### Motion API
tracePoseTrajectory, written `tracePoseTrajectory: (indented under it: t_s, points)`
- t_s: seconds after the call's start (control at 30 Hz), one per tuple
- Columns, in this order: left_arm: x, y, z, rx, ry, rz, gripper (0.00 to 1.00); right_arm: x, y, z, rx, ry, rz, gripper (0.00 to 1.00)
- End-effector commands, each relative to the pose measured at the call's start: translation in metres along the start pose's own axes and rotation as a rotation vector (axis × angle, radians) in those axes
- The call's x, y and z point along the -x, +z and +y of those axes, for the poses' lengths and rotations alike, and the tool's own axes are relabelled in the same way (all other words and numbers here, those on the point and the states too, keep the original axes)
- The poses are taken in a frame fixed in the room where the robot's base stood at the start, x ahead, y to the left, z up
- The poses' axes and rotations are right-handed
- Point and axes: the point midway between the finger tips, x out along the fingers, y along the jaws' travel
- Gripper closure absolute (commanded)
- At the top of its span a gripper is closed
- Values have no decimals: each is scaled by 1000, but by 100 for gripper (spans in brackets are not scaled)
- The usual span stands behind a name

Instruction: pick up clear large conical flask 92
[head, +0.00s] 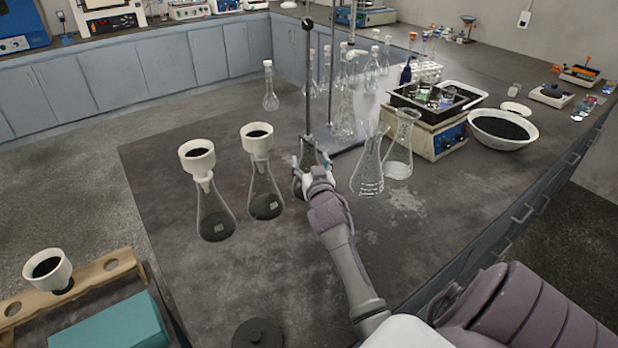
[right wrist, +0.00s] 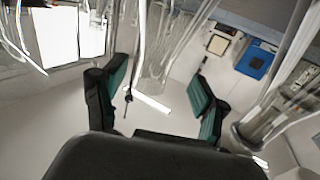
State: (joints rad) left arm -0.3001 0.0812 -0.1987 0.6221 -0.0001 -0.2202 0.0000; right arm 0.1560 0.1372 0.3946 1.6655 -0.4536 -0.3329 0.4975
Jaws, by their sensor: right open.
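Two clear large conical flasks stand close together on the dark bench in the head view, a front one (head: 367,172) and one behind it to the right (head: 402,148). I cannot read a number on either, so which is 92 is unclear. My right gripper (head: 308,172) is to the left of both and apart from them, at the foot of a metal stand, partly hiding glassware there. In the right wrist view its fingers (right wrist: 155,98) are spread, with blurred clear glass beyond them; I see nothing held. My left gripper is not in view.
Two flasks with dark contents and white funnels (head: 214,215) (head: 264,190) stand left of my gripper. The metal stand (head: 307,85) rises behind it, with several clear flasks farther back. A boxy device with a black tray (head: 440,140) and a white bowl (head: 502,142) stand to the right.

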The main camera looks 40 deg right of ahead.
Motion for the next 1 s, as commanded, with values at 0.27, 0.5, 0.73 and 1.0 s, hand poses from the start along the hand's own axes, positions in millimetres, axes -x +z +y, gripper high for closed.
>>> tracePoseTrajectory:
  t_s: [0.27, 0.5, 0.73, 1.0]
  points:
    - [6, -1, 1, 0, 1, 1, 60, -38, 0, 4, 0, 1, 0, 28]
    - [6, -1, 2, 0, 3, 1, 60, -44, 1, 4, 0, 0, 0, 28]
    - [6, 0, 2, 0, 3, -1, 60, -44, 1, 4, 0, 0, 0, 53]
    - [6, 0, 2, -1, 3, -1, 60, -44, 1, 4, 0, 0, 0, 98]
